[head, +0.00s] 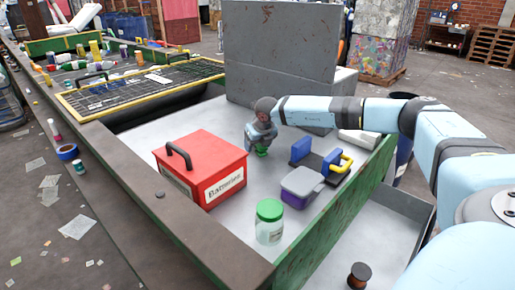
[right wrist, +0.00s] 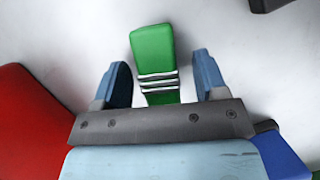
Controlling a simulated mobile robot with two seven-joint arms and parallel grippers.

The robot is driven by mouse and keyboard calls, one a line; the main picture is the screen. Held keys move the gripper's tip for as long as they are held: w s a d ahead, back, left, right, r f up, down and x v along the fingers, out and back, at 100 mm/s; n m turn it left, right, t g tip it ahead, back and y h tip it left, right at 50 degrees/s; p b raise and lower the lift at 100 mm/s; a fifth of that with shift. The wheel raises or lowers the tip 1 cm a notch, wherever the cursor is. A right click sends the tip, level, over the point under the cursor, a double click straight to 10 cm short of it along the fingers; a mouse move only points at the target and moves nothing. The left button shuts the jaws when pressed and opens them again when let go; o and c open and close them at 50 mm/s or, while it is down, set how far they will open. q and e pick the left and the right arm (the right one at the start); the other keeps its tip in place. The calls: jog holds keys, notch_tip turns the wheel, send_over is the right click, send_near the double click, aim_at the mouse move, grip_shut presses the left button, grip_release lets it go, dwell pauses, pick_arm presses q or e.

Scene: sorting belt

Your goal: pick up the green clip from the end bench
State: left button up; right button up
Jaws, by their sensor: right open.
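The green clip (right wrist: 153,50) lies on the pale bench top, with metal bands across its middle, in the right wrist view. My right gripper (right wrist: 165,75) is open, with one blue finger on each side of the clip and a gap to both. In the head view a small green part of the clip (head: 262,151) shows just under my right gripper (head: 260,142); the rest is hidden by the gripper. The end bench (head: 225,225) is light grey with green sides. My left gripper is not in view.
A red batteries box (head: 200,168) stands left of the gripper. Right of it are a blue and yellow item (head: 318,160) and a grey-purple container (head: 300,187). A green-lidded jar (head: 269,222) stands nearer. A grey panel (head: 280,45) rises behind.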

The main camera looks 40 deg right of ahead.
jog(key=shift+c, duration=0.5)
jog(key=c, duration=0.9)
jog(key=shift+r, duration=0.1)
